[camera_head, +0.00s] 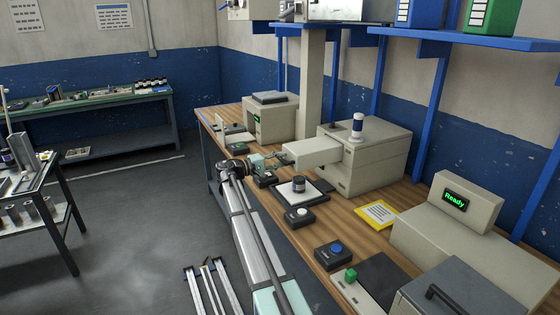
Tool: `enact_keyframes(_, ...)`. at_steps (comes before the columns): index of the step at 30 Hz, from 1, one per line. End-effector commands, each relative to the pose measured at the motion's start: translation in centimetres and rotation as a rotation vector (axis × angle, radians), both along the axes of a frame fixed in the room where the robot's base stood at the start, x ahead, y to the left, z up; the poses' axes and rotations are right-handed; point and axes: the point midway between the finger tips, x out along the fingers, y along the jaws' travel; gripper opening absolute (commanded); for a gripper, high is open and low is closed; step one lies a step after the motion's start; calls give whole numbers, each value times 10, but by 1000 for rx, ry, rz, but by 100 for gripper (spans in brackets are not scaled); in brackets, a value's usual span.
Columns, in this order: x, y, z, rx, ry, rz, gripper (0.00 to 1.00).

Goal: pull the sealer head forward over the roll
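The sealer head (316,152) is a beige block that sticks out of the front of a beige box machine (378,160) on the wooden bench. A small dark and grey cylinder, apparently the roll (298,185), stands on a pale plate with a black base (318,187). In the picture it is just below the head; I cannot tell if any of the head is above it. My gripper (284,158) is at the head's front left end, very close to it or touching. Its fingers are too small to show whether they are open or shut.
Small black button boxes, one with a white button (299,214) and one with a blue button (334,249), line the bench front. A yellow-edged card (377,214) lies right of the machine. A "Ready" display unit (456,202) stands further right. A blue shelf (460,37) hangs above.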

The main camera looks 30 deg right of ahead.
Motion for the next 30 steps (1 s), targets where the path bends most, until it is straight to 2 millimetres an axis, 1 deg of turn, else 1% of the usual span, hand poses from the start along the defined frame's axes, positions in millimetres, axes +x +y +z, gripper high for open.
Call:
enact_keyframes(9, 0, 0, 1, -1, -1, 1, 40)
enact_keyframes(11, 1, 2, 1, -2, -1, 1, 40)
enact_keyframes(14, 2, 10, 1, -2, -1, 3, 40)
enact_keyframes(17, 3, 25, 1, -2, 0, 3, 40)
enact_keyframes(24, 7, 72, 1, -1, 0, 4, 40)
enact_keyframes(30, 9, 103, 0, -1, 0, 2, 40)
